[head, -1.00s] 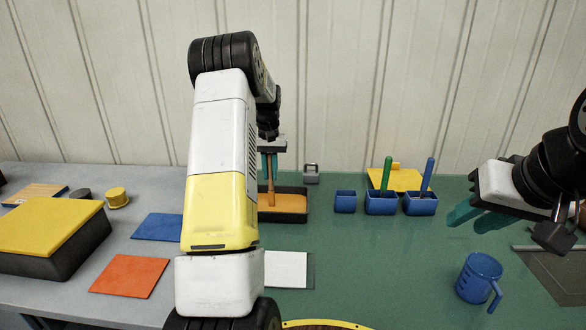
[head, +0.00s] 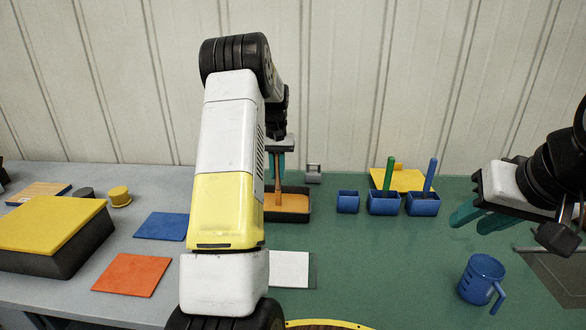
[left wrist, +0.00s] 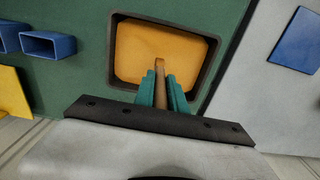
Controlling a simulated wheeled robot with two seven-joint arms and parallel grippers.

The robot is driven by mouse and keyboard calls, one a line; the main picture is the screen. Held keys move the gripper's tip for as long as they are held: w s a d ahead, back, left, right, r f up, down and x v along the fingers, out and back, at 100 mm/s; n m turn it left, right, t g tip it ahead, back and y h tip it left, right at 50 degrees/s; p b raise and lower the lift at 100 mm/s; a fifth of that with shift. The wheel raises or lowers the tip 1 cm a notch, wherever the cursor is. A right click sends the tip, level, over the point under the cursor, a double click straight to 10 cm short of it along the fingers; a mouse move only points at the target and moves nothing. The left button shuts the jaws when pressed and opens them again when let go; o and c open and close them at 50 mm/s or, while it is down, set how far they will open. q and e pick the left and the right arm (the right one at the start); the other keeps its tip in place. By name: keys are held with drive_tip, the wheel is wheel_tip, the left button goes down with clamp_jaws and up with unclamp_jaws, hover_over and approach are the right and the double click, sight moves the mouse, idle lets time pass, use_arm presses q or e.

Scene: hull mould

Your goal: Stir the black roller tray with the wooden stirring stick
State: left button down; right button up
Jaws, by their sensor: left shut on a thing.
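The black roller tray (head: 308,214) lies on the green part of the table, partly hidden behind my left arm in the head view. It holds an orange-yellow layer. It also shows in the left wrist view (left wrist: 113,50). My left gripper (head: 278,158) is over the tray, shut on the wooden stirring stick (head: 277,188). The stick points down, its lower end at the orange layer in the left wrist view (left wrist: 159,68). My right gripper (head: 467,217) is empty at the right, its teal fingers apart, above the table.
Blue cups (head: 384,204) stand right of the tray, two with a green and a blue handle. A blue jug (head: 482,278) stands at front right. Blue (head: 161,226) and orange (head: 131,274) sheets and a yellow-topped block (head: 50,238) lie left.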

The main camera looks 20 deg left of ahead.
use_arm(q)
drive_tip(key=shift+r, duration=0.1)
idle(0.3)
drive_tip(key=shift+r, duration=3.35)
